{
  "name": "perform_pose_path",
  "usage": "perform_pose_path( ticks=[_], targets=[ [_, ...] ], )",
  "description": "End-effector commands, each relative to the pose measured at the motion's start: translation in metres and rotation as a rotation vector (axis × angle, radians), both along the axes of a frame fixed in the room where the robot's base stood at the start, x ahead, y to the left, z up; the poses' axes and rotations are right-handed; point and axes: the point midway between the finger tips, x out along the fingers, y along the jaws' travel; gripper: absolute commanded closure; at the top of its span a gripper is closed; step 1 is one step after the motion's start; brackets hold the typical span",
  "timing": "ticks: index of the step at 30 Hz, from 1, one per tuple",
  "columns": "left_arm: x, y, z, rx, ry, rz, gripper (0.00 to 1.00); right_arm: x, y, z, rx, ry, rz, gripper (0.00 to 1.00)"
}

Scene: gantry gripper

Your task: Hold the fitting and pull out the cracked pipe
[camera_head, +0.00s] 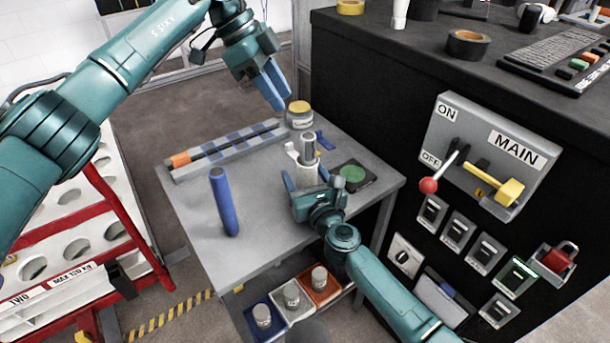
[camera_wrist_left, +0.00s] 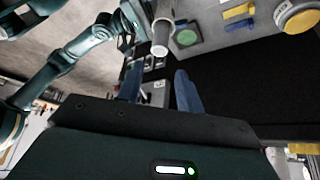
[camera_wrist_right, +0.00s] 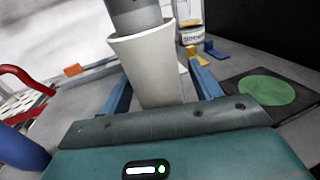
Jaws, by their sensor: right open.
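The white fitting (camera_head: 307,176) stands upright on the grey table, with a short grey pipe (camera_head: 307,146) sticking up out of its top. In the right wrist view the fitting (camera_wrist_right: 153,68) fills the gap between the fingers, with the grey pipe (camera_wrist_right: 134,14) in its mouth. No crack shows clearly. My right gripper (camera_head: 305,184) is open, one finger on each side of the fitting; whether they touch it I cannot tell. My left gripper (camera_head: 275,97) is raised above the table's back edge, empty; its fingers (camera_wrist_left: 158,78) are apart in the left wrist view.
An upright blue pipe (camera_head: 224,203) stands on the table's left part. A grey rack (camera_head: 225,148) runs along the back, with a yellow-lidded jar (camera_head: 299,115) at its right end. A green disc (camera_head: 352,173) lies right of the fitting. A black cabinet (camera_head: 378,124) with switches borders the right.

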Motion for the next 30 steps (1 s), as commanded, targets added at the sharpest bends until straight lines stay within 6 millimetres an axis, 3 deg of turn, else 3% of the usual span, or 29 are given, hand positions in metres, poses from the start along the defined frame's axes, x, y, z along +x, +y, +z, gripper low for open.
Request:
perform_pose_path(
  ticks=[7, 24, 27, 30],
  targets=[
    [0.0, 0.0, 0.0, 0.0, 0.0, 0.0, 0.64, 0.0, 0.0, 0.0, -0.001, 0.0, 0.0, 0.38],
    [0.0, 0.0, 0.0, 0.0, 0.0, 0.0, 0.64, 0.0, 0.0, 0.0, -0.001, 0.0, 0.0, 0.85],
    [-0.002, -0.004, 0.0, 0.019, -0.019, -0.026, 0.55, 0.0, 0.0, 0.0, -0.001, 0.0, 0.0, 0.85],
    [-0.011, -0.02, 0.0, 0.124, -0.113, -0.158, 0.47, 0.0, 0.0, 0.0, -0.001, 0.0, 0.0, 0.85]
  ],
)
